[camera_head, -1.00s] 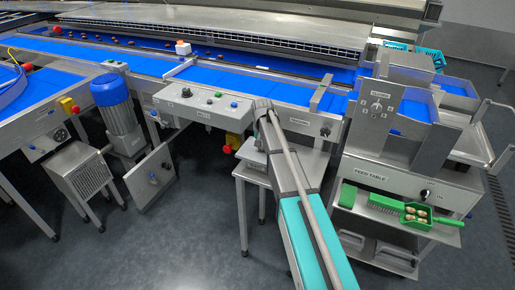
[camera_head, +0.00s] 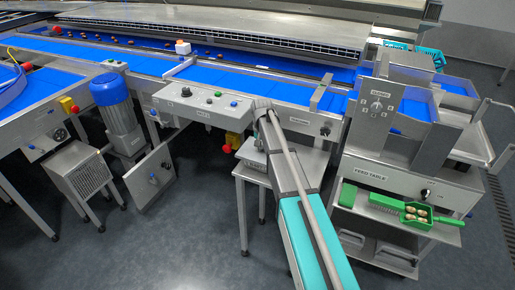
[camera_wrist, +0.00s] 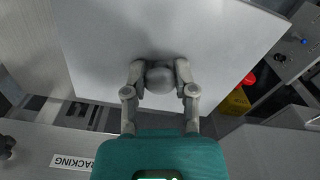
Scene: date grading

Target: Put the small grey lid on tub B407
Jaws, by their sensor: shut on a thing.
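In the wrist view my gripper (camera_wrist: 161,66) is closed around a small round grey thing (camera_wrist: 160,82), which looks like the small grey lid. Its fingers touch it from both sides, and its lower part is hidden behind the gripper body. It is over a pale flat metal top (camera_wrist: 210,35); I cannot tell whether it touches that top.
A small steel table (camera_head: 252,178) stands beneath the line, left of my arm. A control panel (camera_head: 205,107) and blue belts (camera_head: 140,60) are behind. The feed table (camera_head: 375,175) is at right, with a green scoop (camera_head: 430,222) below. A yellow-and-red switch (camera_wrist: 236,100) is near my gripper. Open floor lies in front.

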